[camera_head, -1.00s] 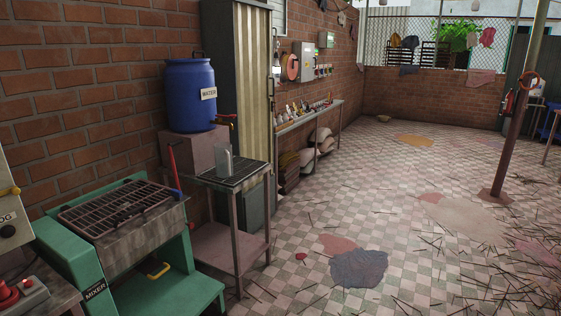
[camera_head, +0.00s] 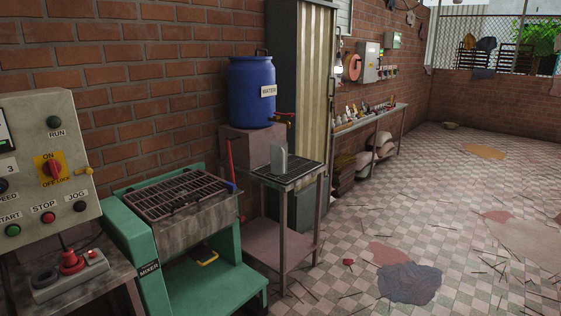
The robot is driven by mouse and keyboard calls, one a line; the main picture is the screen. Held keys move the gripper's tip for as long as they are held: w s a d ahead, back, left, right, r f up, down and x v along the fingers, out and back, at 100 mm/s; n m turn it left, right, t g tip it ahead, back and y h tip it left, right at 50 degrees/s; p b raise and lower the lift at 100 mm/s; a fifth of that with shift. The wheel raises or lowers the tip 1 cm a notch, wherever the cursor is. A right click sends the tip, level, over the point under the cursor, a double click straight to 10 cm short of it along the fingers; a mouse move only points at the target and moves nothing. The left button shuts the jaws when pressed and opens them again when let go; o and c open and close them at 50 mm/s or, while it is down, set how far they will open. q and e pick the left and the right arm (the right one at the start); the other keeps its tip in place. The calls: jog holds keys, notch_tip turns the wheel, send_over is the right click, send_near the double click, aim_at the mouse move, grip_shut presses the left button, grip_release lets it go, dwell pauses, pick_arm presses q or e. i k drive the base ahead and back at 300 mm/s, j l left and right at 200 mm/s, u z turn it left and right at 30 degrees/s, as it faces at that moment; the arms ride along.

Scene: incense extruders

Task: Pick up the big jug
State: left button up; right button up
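A grey metal jug (camera_head: 279,158) stands upright on the slatted top of a small metal stand (camera_head: 300,180), below the tap of a blue barrel labelled WATER (camera_head: 251,92). It is the only jug I can make out, so I cannot compare its size with another. Neither of my grippers is in view, and nothing of my arms shows near the jug.
A green mixer (camera_head: 218,290) with a grille top stands left of the jug stand. A control panel (camera_head: 45,160) is at the far left. A shelf of small items (camera_head: 372,118) runs along the wall. The tiled floor to the right is mostly open, with scattered sticks and cloths (camera_head: 409,283).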

aim_at(279, 148)
jog(key=i+l+u, duration=0.15)
jog(key=i, duration=0.3)
jog(key=i+l+u, duration=0.1)
jog(key=i, duration=0.35)
jog(key=i+l+u, duration=0.15)
jog(key=i, duration=0.25)
jog(key=i+l+u, duration=0.1)
jog(key=i+l, duration=0.2)
jog(key=i, duration=0.1)
